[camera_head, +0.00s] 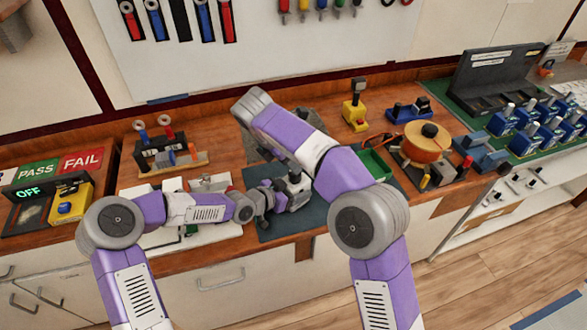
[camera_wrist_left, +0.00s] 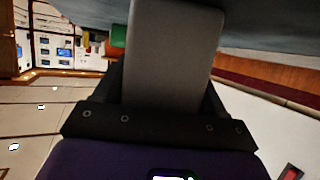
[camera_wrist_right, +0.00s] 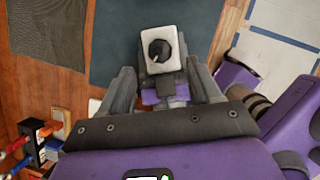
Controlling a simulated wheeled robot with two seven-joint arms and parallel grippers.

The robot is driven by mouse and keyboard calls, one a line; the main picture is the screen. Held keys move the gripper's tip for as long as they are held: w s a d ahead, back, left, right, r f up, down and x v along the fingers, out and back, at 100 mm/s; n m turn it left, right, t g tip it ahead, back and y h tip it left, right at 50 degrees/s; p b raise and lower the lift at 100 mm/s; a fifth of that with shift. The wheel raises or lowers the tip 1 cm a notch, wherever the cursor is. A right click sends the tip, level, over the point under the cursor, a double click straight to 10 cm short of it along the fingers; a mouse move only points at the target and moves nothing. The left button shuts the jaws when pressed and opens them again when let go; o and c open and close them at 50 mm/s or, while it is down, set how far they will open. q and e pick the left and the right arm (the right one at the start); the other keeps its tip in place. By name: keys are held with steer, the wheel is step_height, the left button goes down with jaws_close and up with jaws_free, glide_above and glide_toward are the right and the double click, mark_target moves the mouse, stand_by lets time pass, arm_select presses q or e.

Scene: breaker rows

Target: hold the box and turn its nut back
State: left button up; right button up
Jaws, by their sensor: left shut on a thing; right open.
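The box (camera_head: 298,190) is small and pale grey with a darker top, above the dark mat on the bench. In the right wrist view its light square face (camera_wrist_right: 150,36) carries a round black nut (camera_wrist_right: 159,51). My left gripper (camera_head: 270,198) is shut on the box from its left side. In the left wrist view a broad grey shape fills the middle, and the grasp is not clear. My right gripper (camera_wrist_right: 160,90) is open, its fingers spread, with the box in view beyond and between them. Whether they touch it I cannot tell. The right fingers are not clear in the head view.
The dark mat (camera_head: 313,218) lies beneath the box. A green tray (camera_head: 377,163) and orange round device (camera_head: 425,143) stand right, with a yellow block (camera_head: 355,116) behind. My right arm crosses above the bench.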

steer(key=x, duration=0.6)
steer(key=shift+w+f, duration=0.1)
steer(key=shift+c, duration=0.3)
steer(key=c, duration=1)
